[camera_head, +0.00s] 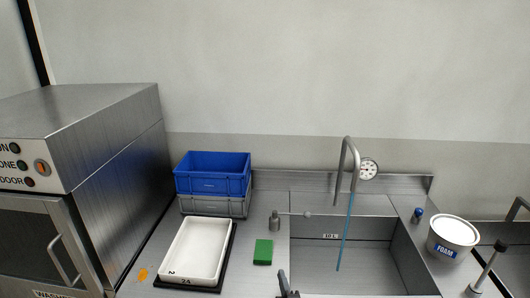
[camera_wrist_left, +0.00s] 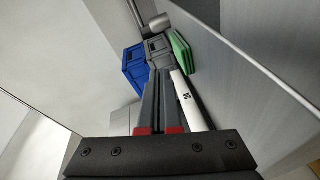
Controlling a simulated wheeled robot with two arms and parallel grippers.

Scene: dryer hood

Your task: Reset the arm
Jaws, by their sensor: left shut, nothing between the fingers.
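My left gripper (camera_head: 284,284) shows at the bottom middle of the head view, in front of the sink's left end. In the left wrist view its two dark fingers (camera_wrist_left: 166,84) lie together, shut and empty. Most of my left arm is hidden below the head view. My right gripper is not in view.
A blue crate (camera_head: 212,172) sits on a grey crate (camera_head: 215,206) behind a white tray (camera_head: 195,250). A green block (camera_head: 263,252) lies left of the sink (camera_head: 370,262). A faucet (camera_head: 349,160) with a blue stream and a foam tub (camera_head: 453,234) stand right. A steel machine (camera_head: 95,130) fills the left.

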